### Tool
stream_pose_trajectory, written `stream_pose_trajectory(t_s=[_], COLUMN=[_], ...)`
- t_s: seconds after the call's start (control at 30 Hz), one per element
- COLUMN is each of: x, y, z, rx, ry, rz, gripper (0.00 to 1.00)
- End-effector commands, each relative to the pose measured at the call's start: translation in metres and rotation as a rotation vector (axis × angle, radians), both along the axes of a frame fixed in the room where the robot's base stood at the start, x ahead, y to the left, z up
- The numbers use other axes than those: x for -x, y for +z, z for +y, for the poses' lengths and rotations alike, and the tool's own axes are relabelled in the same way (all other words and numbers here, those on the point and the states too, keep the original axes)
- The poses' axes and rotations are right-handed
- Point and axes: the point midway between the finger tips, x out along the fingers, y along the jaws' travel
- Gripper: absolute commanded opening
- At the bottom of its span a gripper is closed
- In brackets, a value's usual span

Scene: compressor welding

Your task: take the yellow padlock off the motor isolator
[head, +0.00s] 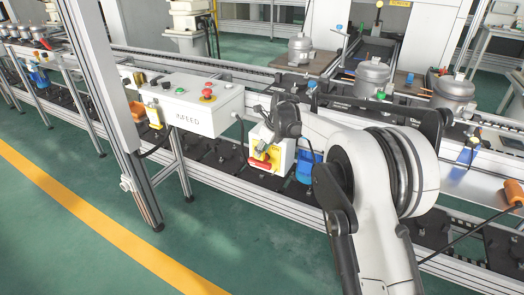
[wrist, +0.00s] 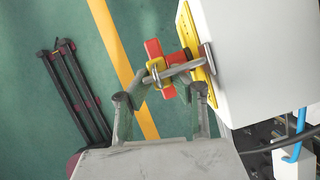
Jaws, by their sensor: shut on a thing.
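The motor isolator is a white box (head: 276,152) with a yellow plate (wrist: 199,50) and a red handle (wrist: 153,52) on its face. In the wrist view the yellow padlock (wrist: 156,69) is a small yellow piece over the red handle, in front of the plate. My gripper (wrist: 159,84) is at the padlock, one finger on each side, and is shut on it. In the head view my gripper (head: 268,138) is at the isolator's upper front and partly covers it; the padlock is too small to make out there. Whether its shackle still passes through the handle is unclear.
A white control box marked INFEED (head: 203,105), with a red button, stands left of the isolator. The conveyor rail runs behind, carrying grey compressors (head: 372,77). A blue part (head: 307,166) is close to the isolator's right. The green floor in front is clear.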

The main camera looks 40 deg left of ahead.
Motion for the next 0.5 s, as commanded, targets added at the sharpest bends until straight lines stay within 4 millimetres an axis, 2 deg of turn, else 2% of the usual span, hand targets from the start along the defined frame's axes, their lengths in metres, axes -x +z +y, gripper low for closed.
stream_pose_trajectory(t_s=[0.5], x=[0.0107], y=[-0.0002], z=[-0.0017], rx=[0.001], ry=[-0.001], rz=[0.001], gripper=[0.0])
